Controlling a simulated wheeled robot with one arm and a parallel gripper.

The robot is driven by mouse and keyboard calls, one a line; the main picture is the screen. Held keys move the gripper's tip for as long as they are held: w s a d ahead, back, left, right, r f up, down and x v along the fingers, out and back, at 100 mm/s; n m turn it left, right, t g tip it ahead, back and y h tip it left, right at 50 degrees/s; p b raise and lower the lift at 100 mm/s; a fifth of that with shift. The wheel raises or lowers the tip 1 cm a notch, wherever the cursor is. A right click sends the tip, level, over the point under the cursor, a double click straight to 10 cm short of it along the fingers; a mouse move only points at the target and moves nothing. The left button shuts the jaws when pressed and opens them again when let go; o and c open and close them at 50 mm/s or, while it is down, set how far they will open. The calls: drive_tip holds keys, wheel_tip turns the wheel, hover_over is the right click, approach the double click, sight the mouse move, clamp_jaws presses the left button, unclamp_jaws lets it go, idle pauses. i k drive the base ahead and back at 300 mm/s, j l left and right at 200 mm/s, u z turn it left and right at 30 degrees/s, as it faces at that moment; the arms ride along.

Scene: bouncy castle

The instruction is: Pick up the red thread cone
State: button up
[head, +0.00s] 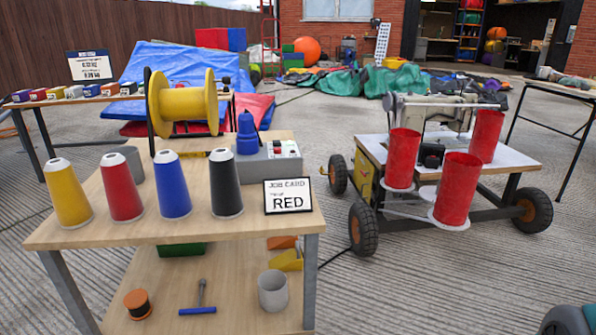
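The red thread cone (122,188) stands upright on the wooden table (270,228) at the left. It has a white tip and sits between a yellow cone (67,193) on its left and a blue cone (172,186) on its right. A black cone (225,184) stands further right in the same row. The cones stand apart, with a grey cylinder (134,163) partly hidden behind the red one. A job card (288,195) reading RED stands at the table's right front corner. My gripper is not in view.
A yellow spool (183,104) and a grey control box (270,163) stand behind the cones. A wheeled cart (512,160) at the right carries a sewing machine and red cylinders (457,188). The lower shelf (235,300) holds small items.

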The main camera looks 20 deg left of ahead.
sight(125, 206)
drive_tip(key=u, duration=2.05)
